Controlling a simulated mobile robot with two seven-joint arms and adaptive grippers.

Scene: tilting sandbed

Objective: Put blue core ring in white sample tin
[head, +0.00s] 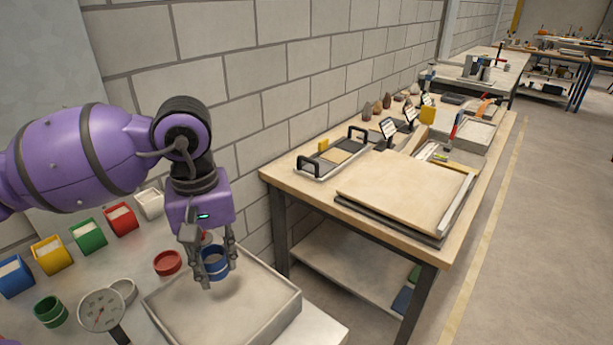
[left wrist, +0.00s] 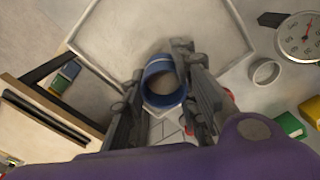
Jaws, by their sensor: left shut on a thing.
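My left gripper (head: 217,272) is shut on the blue core ring (head: 214,260), a short dark-blue tube with a pale band. It hangs over the back part of the shallow sand tray (head: 218,309). In the left wrist view the blue core ring (left wrist: 165,97) sits between the two fingers, with its round opening facing the camera. The white sample tin (head: 150,202) is at the back of the bench against the wall, left of my gripper and partly behind my arm. My right gripper is not in view.
Red (head: 121,219), green (head: 88,236), yellow (head: 51,254) and blue (head: 13,276) tins line the back of the bench. A red ring (head: 167,263), a pale ring (head: 123,291), a green ring (head: 50,312) and a dial gauge (head: 101,311) stand left of the tray.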

